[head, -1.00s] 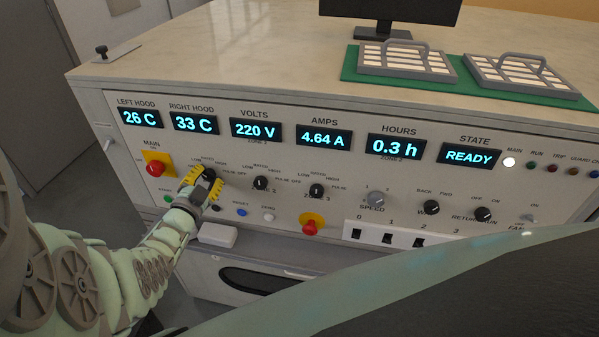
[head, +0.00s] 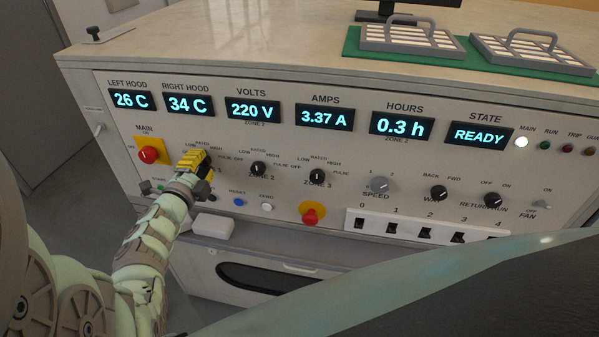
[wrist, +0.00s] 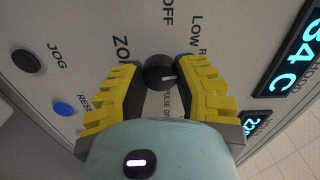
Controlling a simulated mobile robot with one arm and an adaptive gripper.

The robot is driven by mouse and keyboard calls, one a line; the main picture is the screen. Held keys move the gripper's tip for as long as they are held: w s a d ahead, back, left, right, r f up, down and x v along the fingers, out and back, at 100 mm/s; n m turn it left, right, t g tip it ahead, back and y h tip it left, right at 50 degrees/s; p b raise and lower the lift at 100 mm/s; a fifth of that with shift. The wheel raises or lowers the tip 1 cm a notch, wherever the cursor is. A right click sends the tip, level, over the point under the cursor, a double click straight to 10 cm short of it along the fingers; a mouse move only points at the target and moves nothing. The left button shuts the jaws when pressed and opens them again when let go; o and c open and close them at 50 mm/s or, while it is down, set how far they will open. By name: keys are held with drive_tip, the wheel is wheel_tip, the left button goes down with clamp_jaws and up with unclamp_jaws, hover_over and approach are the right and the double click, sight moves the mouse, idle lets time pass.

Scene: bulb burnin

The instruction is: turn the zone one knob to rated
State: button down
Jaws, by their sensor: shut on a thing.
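My gripper (head: 192,160) is at the zone one knob on the panel's left, below the right hood display. In the wrist view, the yellow fingers of my gripper (wrist: 160,82) are shut on the dark round zone one knob (wrist: 158,72), one on each side. Its white pointer mark faces right in that view, roughly toward the panel's displays. The "LOW" label and the start of the one after it show beside the right finger, which hides the rest. In the head view my gripper hides the knob.
The zone two knob (head: 258,169) and zone three knob (head: 317,177) are to the right. The red main knob (head: 148,155) is close on the left. Blue reset (head: 239,202) and red emergency (head: 312,213) buttons sit lower. The state display (head: 482,135) reads READY.

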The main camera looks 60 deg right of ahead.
drive_tip(key=shift+d+f+m+b, duration=0.1)
drive_tip(key=shift+m+b, duration=0.5)
drive_tip(key=shift+m, duration=0.3)
drive_tip(key=c, duration=0.6)
unclamp_jaws()
drive_tip(key=v, duration=1.2)
